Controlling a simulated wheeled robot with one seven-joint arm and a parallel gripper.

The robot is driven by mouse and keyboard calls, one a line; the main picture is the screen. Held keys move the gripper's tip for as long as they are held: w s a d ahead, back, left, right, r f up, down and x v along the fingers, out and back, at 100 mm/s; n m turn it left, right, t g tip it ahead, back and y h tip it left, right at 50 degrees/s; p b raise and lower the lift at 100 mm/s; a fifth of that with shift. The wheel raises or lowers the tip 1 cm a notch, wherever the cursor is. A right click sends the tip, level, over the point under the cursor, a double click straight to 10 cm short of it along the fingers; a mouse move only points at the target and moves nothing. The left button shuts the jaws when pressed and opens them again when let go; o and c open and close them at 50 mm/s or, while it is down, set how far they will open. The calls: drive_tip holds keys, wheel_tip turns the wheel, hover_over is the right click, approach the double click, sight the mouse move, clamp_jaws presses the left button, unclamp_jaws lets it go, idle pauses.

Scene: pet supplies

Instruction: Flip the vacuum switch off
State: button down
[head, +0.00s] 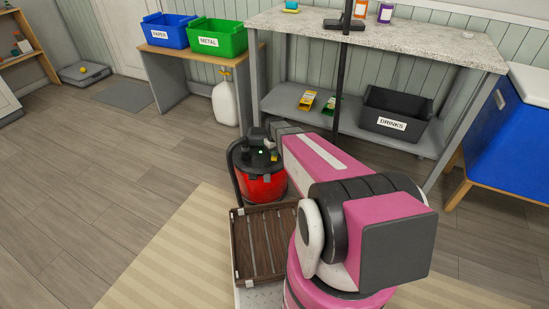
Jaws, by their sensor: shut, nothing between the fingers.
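The vacuum (262,186) is a red canister with a black top and a dark hose on its left side. It stands upright on the floor in the middle of the head view. A small green light shows on its top, with a small yellow part to the right of it. I cannot tell the switch's position at this size. My arm reaches out over the vacuum from the right. My gripper (257,136) is small and dark at the arm's far end, just above the back of the vacuum's top. It is shut and empty; whether it touches the top is unclear.
Behind stands a grey table (400,38) with a lower shelf holding a black DRINKS bin (392,122). A wooden bench (182,75) at the back left carries blue and green bins. A white bottle (225,104) stands beside it.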

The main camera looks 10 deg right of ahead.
drive_tip(key=shift+f, duration=0.15)
drive_tip(key=shift+r, duration=3.55)
drive_tip(key=s+r+m, duration=0.2)
drive_tip(key=s+r, duration=0.4)
drive_tip(key=s, duration=0.4)
drive_tip(key=s+r+m, duration=0.2)
drive_tip(key=s+r, duration=0.5)
drive_tip(key=s, duration=0.4)
drive_tip(key=shift+s+m, duration=0.15)
drive_tip(key=shift+m, duration=0.25)
